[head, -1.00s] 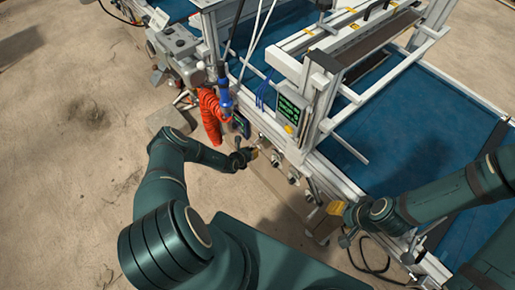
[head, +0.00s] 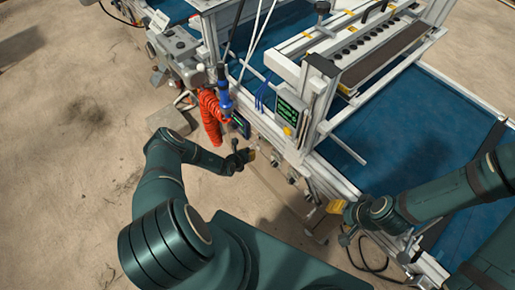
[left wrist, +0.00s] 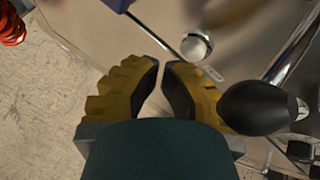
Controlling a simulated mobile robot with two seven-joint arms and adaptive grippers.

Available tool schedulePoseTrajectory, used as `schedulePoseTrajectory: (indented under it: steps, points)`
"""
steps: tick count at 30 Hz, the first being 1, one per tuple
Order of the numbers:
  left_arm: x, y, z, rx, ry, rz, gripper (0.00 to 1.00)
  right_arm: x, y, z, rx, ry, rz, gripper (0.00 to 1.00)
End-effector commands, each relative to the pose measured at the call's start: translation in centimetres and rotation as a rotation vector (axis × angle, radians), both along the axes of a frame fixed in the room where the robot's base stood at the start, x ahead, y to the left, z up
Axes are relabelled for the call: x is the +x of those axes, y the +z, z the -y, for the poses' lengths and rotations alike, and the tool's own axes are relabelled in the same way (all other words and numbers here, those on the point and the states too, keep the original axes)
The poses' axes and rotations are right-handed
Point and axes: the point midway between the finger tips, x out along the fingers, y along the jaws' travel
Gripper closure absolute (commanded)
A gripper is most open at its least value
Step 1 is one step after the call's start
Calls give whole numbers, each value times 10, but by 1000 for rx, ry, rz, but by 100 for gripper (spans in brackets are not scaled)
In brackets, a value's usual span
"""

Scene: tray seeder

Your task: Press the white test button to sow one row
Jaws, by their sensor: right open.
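A round, pale, shiny button (left wrist: 197,46) sits on a flat metal panel (left wrist: 150,18) in the left wrist view, just beyond my fingertips. A small label (left wrist: 213,74) is beside it, too small to read. My left gripper (left wrist: 162,68) points at the panel, its yellow fingertips almost together with only a thin gap and nothing between them. I cannot tell whether it touches the button. In the head view my left gripper (head: 250,156) is at the seeder's front side. My right gripper (head: 338,207) is open and empty, low by the frame.
A black knob (left wrist: 262,108) stands close to the right finger. A red coiled hose (head: 209,118) with a blue handle hangs near my left gripper. A green-lit screen (head: 289,112) is on the seeder frame. The blue belt (head: 410,130) lies behind.

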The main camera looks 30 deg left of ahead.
Motion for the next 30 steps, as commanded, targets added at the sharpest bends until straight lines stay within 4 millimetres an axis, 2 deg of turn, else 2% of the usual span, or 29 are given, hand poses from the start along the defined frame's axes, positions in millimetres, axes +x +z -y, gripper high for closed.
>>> schedulePoseTrajectory:
  steps: [13,30]
  points:
    - [-36,1,-16,0,2,-1,100,0,12,0,0,0,0,53]
    - [-38,0,-16,-1,2,-1,100,0,11,0,0,0,0,53]
